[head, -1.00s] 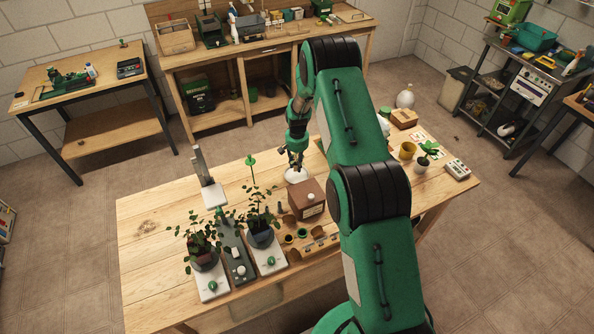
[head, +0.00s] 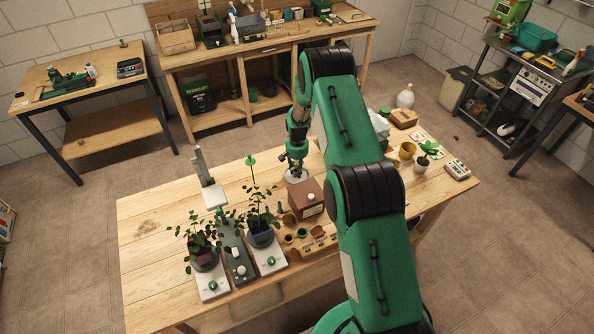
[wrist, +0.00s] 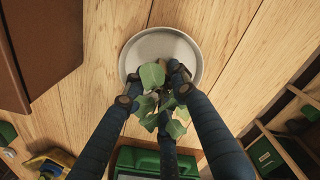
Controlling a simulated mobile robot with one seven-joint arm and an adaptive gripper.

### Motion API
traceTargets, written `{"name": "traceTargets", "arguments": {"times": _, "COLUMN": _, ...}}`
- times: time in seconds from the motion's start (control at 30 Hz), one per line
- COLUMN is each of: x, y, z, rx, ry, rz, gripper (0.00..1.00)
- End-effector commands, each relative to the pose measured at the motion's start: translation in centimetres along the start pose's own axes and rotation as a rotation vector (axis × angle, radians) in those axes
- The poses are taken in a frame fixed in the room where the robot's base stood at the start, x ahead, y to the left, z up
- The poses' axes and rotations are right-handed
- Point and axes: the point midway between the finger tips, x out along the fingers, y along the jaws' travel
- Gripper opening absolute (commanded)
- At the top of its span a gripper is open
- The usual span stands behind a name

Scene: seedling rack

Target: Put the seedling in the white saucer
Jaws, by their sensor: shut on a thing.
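The white saucer (wrist: 165,37) lies flat on the wooden table; in the head view its pale rim (head: 288,178) shows around my gripper (head: 297,173). In the wrist view my dark, jointed gripper fingers (wrist: 158,90) are closed around the seedling. The seedling's green leaves (wrist: 152,76) spread between and over the fingers and overlap the saucer's near part in that view. Its lower part is hidden, and I cannot tell whether it touches the saucer. In the head view the seedling is too small and covered to make out.
A brown box (head: 307,206) stands close beside the saucer. Two larger potted plants on white bases stand at the table's left front, with a grey upright stand (head: 208,180) behind them. A small potted plant (head: 425,158) and yellow pot (head: 407,151) are at right. Bare wood lies far left.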

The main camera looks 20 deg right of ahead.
Motion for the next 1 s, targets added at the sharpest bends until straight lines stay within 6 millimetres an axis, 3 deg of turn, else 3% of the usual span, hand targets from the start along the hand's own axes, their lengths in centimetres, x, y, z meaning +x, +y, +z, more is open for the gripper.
{"name": "traceTargets", "arguments": {"times": 0.33, "x": 0.33, "y": 0.00, "z": -0.01, "rx": 0.000, "ry": 0.000, "rz": 0.000, "gripper": 0.08}}
{"name": "traceTargets", "arguments": {"times": 0.37, "x": 0.34, "y": 0.00, "z": -0.01, "rx": 0.000, "ry": 0.000, "rz": 0.000, "gripper": 0.28}}
{"name": "traceTargets", "arguments": {"times": 0.43, "x": 0.26, "y": 0.00, "z": 0.00, "rx": 0.000, "ry": 0.000, "rz": 0.000, "gripper": 0.42}}
{"name": "traceTargets", "arguments": {"times": 0.47, "x": 0.25, "y": 0.00, "z": 0.00, "rx": 0.000, "ry": 0.000, "rz": 0.000, "gripper": 0.44}}
{"name": "traceTargets", "arguments": {"times": 1.0, "x": -0.42, "y": -0.01, "z": -0.03, "rx": 0.000, "ry": 0.001, "rz": 0.000, "gripper": 0.44}}
